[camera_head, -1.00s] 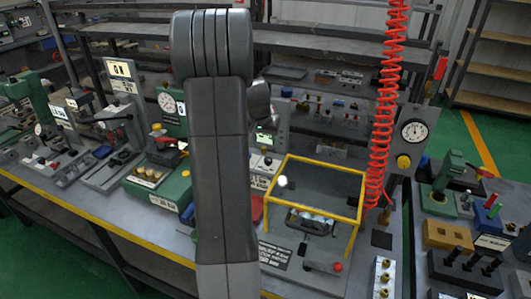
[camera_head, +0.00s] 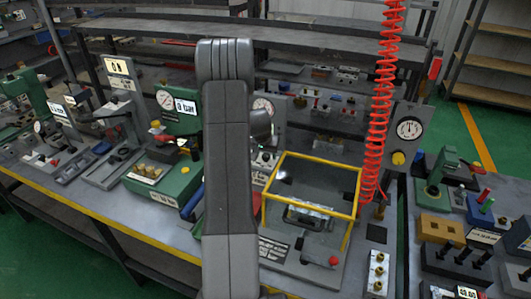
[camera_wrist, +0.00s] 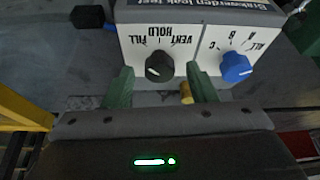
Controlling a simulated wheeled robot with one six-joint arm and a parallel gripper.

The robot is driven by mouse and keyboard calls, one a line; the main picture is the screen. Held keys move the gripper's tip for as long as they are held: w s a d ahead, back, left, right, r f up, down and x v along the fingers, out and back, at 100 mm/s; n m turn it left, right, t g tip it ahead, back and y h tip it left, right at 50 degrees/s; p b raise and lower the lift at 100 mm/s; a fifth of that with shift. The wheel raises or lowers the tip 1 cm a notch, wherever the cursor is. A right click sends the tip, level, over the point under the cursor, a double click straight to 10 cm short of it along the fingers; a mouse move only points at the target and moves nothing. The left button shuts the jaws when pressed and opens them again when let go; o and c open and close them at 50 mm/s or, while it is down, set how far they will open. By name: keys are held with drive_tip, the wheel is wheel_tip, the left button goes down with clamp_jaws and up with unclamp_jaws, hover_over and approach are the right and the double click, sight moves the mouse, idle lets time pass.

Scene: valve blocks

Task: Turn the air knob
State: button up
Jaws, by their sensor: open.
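In the wrist view my gripper (camera_wrist: 161,86) is open, its two green fingertips apart. A black round knob (camera_wrist: 159,67) with a white pointer line stands just beyond and between the fingertips, on a white panel marked FILL, HOLD and VENT. I cannot tell whether the fingers touch it. A blue knob (camera_wrist: 235,67), on a panel marked C, B and ALL, is to its right. In the head view a yellow knob (camera_head: 397,158) sits under a round gauge (camera_head: 409,129) on a grey panel. No label reading "air" is legible. My arm hides the gripper in the head view.
A yellow-framed clear box (camera_head: 318,158) stands on the bench right of my arm, its frame also at the wrist view's left edge (camera_wrist: 22,112). A red coiled hose (camera_head: 379,110) hangs nearby. Green fixtures (camera_head: 165,185) stand to the left.

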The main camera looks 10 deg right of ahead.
drive_tip(key=shift+c, duration=0.4)
drive_tip(key=c, duration=0.9)
